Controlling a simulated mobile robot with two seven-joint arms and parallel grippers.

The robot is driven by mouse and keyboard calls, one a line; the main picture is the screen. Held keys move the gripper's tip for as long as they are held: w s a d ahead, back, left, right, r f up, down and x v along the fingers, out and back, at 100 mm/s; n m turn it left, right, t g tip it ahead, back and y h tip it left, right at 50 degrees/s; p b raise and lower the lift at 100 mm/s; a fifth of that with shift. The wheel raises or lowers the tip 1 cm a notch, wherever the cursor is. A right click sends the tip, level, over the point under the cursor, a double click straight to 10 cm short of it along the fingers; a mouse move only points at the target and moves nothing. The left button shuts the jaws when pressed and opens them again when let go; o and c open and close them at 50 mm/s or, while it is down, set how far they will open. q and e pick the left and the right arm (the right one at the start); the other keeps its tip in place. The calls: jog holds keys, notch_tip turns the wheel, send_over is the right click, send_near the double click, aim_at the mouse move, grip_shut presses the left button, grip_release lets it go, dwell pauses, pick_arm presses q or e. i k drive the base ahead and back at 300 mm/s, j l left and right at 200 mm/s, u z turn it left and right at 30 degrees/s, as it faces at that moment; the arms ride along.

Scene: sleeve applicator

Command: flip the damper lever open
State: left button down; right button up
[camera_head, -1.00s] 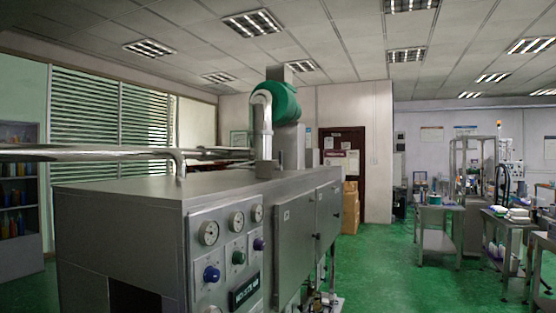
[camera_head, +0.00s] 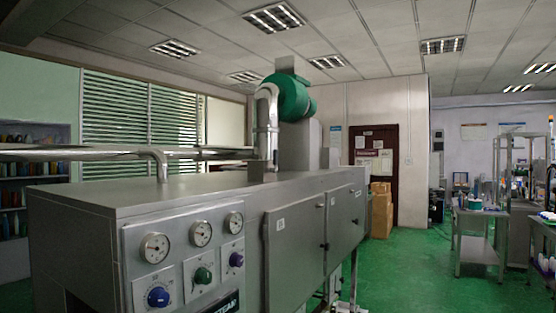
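A large steel machine (camera_head: 100,200) fills the left and lower middle of the head view. Its front panel carries three round gauges, such as the left one (camera_head: 155,247), and knobs below them: a blue one (camera_head: 158,296), a green one (camera_head: 202,275) and a purple one (camera_head: 236,259). A steel duct (camera_head: 264,140) rises from the top to a green blower (camera_head: 289,96). I cannot pick out a damper lever. Neither of my grippers is in view.
Shiny pipes (camera_head: 90,153) run above the machine top. Cardboard boxes (camera_head: 380,212) stand by a dark red door (camera_head: 376,155). Metal worktables (camera_head: 481,230) stand at the right. The green floor (camera_head: 430,270) between machine and tables is clear.

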aim_at(275, 169)
jog(key=i+l, duration=0.2)
jog(key=l, duration=0.15)
jog(key=i+l+u, duration=0.1)
jog(key=l, duration=0.25)
jog(key=i+l+u, duration=0.1)
jog(key=i+l, duration=0.35)
jog(key=l, duration=0.35)
jog(key=i+l+u, duration=0.1)
jog(key=l, duration=0.3)
jog(key=i+l, duration=0.25)
jog(key=l, duration=0.15)
jog(key=i+l+u, duration=0.1)
jog(key=l, duration=0.3)
jog(key=i+l+u, duration=0.1)
jog(key=l, duration=0.3)
jog(key=i, duration=0.1)
